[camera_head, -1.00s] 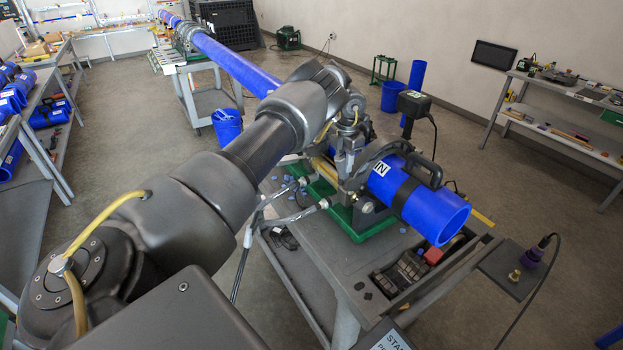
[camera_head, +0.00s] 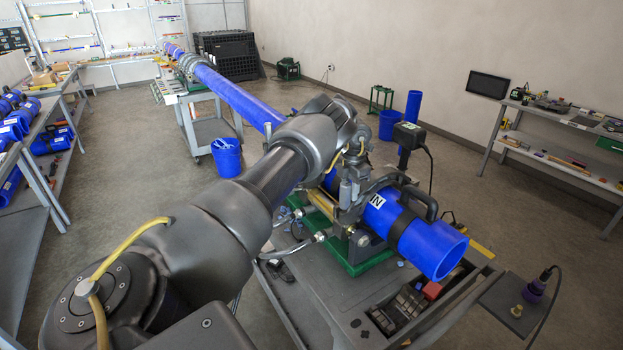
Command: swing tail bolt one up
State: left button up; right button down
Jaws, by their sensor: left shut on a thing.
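My left arm reaches in from the lower left across the cart, and my left gripper (camera_head: 350,168) is at the fusion machine's clamp (camera_head: 352,212), beside the blue pipe. It is shut on a small part there. The part looks like a tail bolt, but it is mostly hidden by the gripper and wrist, and I cannot tell its angle. The blue pipe (camera_head: 425,245) lies through the clamp, its open end facing the lower right. The clamp sits on a green base (camera_head: 360,262). My right gripper does not show.
The grey cart (camera_head: 325,300) carries a tray of dark parts (camera_head: 400,308) near its front right. A dark tool with a cable (camera_head: 408,137) stands behind the clamp. A blue bucket (camera_head: 227,157) is on the floor behind my arm. A shelf bench (camera_head: 560,125) stands along the right wall.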

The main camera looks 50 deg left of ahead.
pick_arm(q)
jog(key=shift+w+f, duration=0.1)
jog(key=shift+w, duration=0.05)
jog(key=shift+c, duration=0.3)
grip_shut()
jog(key=shift+w+d+f+b, duration=0.1)
jog(key=shift+w+f+b, duration=0.1)
jog(key=shift+b, duration=0.3)
jog(key=shift+w, duration=0.3)
jog(key=shift+r, duration=0.1)
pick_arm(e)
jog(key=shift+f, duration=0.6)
